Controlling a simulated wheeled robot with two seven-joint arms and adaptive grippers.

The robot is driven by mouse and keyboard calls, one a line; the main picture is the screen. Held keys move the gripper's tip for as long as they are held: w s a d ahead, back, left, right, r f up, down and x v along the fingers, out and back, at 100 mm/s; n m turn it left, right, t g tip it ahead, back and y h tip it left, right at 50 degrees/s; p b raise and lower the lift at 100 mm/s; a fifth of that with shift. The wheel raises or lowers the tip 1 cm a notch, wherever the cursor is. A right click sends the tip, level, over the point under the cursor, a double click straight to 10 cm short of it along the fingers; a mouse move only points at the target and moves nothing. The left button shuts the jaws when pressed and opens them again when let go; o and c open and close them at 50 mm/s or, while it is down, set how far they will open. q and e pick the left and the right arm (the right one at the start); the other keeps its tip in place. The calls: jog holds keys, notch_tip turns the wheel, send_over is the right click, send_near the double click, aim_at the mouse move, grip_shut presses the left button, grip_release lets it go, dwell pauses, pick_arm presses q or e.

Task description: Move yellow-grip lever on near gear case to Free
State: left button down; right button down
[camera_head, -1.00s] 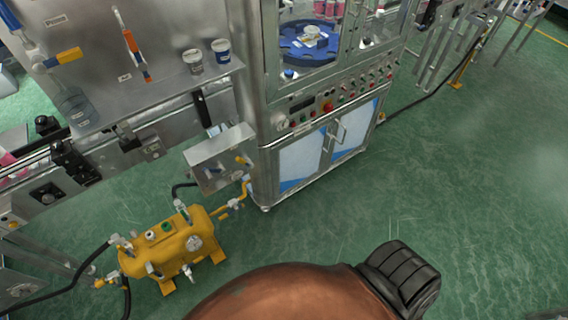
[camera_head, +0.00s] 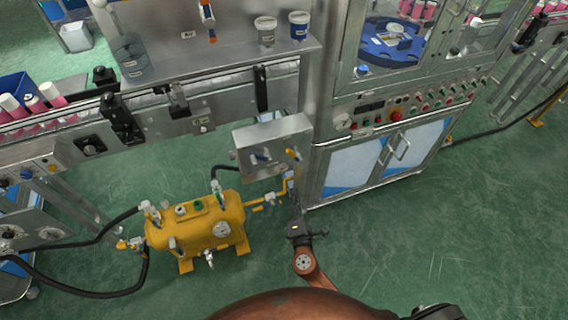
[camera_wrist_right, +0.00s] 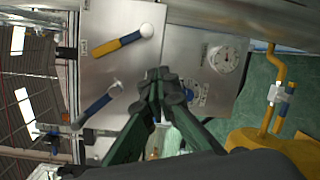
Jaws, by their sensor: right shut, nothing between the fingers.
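The near gear case (camera_head: 270,132) is a grey metal box on the machine's front, above the yellow tank. Its yellow-grip lever (camera_head: 291,152) shows at the right of its face, with a blue-grip lever to its left. In the right wrist view the yellow grip (camera_wrist_right: 117,43) slants from a round pivot, and the blue-grip lever (camera_wrist_right: 97,105) is below it. My right gripper (camera_head: 294,186) is just below the case; in the wrist view its fingertips (camera_wrist_right: 160,84) are shut, empty and apart from both grips. Position markings are not legible. My left gripper is out of view.
The yellow tank (camera_head: 195,224) with valves and black hoses stands left of my right gripper. A yellow pipe (camera_head: 266,202) runs close beside it. The machine cabinet (camera_head: 350,170) is to the right. Green floor (camera_head: 410,235) is clear in front.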

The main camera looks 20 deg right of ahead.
jog(key=n+t, duration=0.1)
jog(key=t, duration=0.1)
send_near(293, 154)
jog(key=a+f, duration=0.1)
jog(key=a, duration=0.2)
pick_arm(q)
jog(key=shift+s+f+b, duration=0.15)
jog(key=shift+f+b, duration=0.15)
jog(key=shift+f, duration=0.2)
pick_arm(e)
jog(key=x, duration=0.8)
jog(key=shift+w+d+f, duration=0.15)
jog(key=shift+w+f, duration=0.05)
jog(key=shift+w, duration=0.1)
jog(key=shift+r, duration=0.1)
